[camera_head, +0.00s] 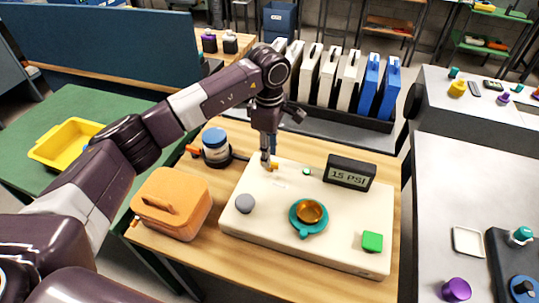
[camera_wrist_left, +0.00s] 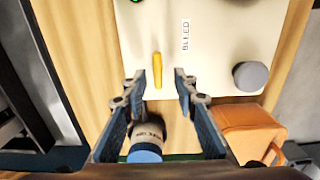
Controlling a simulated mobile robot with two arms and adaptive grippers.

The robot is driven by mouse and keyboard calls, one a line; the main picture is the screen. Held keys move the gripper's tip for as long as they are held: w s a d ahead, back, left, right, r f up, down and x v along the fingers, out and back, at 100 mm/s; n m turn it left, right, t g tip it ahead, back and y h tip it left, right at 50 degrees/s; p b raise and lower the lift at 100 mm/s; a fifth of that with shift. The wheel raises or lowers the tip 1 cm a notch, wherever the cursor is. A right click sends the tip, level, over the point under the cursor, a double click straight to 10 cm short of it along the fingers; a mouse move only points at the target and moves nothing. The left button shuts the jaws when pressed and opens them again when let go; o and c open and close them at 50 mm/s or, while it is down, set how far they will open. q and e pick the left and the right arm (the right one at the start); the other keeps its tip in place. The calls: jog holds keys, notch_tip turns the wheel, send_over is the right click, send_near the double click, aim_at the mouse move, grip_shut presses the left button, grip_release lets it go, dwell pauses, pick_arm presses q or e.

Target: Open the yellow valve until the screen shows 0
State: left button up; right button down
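The yellow valve is a slim bar handle (camera_wrist_left: 156,70) on a cream panel (camera_wrist_left: 205,45), next to a label reading BLEED. In the head view only a bit of the valve (camera_head: 274,166) shows by my gripper. My left gripper (camera_wrist_left: 159,79) is open, pointing down at the panel's back-left part. In the left wrist view its fingertips appear on either side of the handle with gaps. I cannot tell how far above it they are. The left gripper also shows in the head view (camera_head: 267,158). The black screen (camera_head: 349,176) reads 15 PSI. My right gripper is not in view.
Binders (camera_head: 330,75) stand behind.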

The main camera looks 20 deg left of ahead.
pick_arm(q)
jog(key=shift+w+f, duration=0.2)
jog(key=shift+f, duration=1.15)
jog(key=shift+s, duration=0.1)
grip_shut()
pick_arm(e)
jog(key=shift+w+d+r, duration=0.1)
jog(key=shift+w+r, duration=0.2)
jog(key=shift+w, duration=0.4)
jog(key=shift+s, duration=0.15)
